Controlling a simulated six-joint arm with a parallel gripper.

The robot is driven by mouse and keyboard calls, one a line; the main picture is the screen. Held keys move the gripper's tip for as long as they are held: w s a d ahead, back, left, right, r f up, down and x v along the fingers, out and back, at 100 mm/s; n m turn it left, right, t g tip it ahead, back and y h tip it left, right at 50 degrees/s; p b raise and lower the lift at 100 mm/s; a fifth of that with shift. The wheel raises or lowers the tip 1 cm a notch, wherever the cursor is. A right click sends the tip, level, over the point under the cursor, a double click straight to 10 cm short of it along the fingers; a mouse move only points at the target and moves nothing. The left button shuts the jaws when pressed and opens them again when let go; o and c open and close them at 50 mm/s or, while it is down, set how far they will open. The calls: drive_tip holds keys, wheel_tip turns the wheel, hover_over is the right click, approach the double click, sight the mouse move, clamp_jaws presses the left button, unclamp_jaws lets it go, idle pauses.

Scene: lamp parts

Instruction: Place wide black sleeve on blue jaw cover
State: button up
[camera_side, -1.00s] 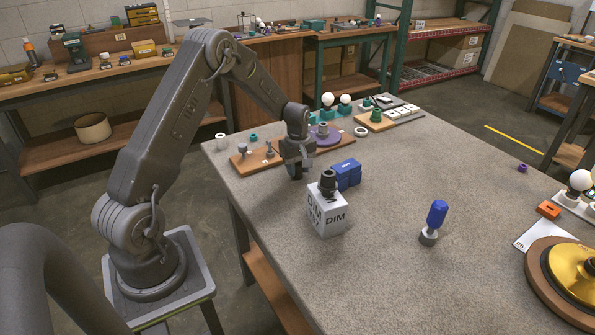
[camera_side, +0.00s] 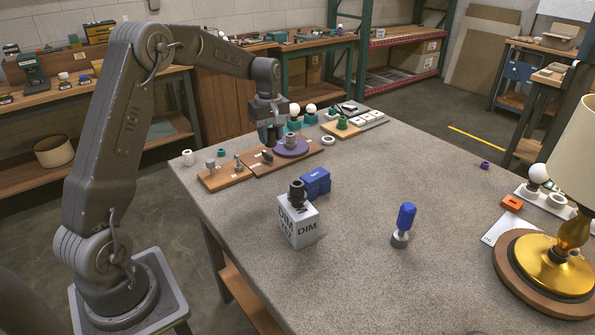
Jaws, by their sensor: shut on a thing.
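My gripper (camera_side: 270,142) hangs over the far left part of the table, above the board with the purple disc. Its jaws are closed on a small dark thing, which I take to be the wide black sleeve; it blends with the fingers and its shape is unclear. The blue block with the blue jaw cover (camera_side: 316,181) stands on the table, nearer the camera and right of my gripper, clear of it. The jaw cover's finer shape is too small to tell.
A white DIM cube (camera_side: 298,226) carrying a black ribbed part (camera_side: 297,193) stands in front of the blue block. A purple disc (camera_side: 291,148) and a small black part (camera_side: 267,156) are near my gripper. A blue-capped piece (camera_side: 406,219) and a lamp (camera_side: 556,255) are right; mid-table is clear.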

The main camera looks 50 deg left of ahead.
drive_tip(key=shift+w+d+r, duration=0.3)
drive_tip(key=shift+r, duration=0.35)
drive_tip(key=shift+w+d+r, duration=0.25)
drive_tip(key=shift+r, duration=0.35)
hover_over(315, 174)
wheel_tip(315, 174, down, 6)
drive_tip(key=shift+f, duration=0.2)
drive_tip(key=shift+d+f, duration=0.1)
drive_tip(key=shift+f, duration=1.9)
drive_tip(key=shift+f, duration=0.1)
drive_tip(key=shift+f, duration=0.1)
drive_tip(key=o, duration=0.9)
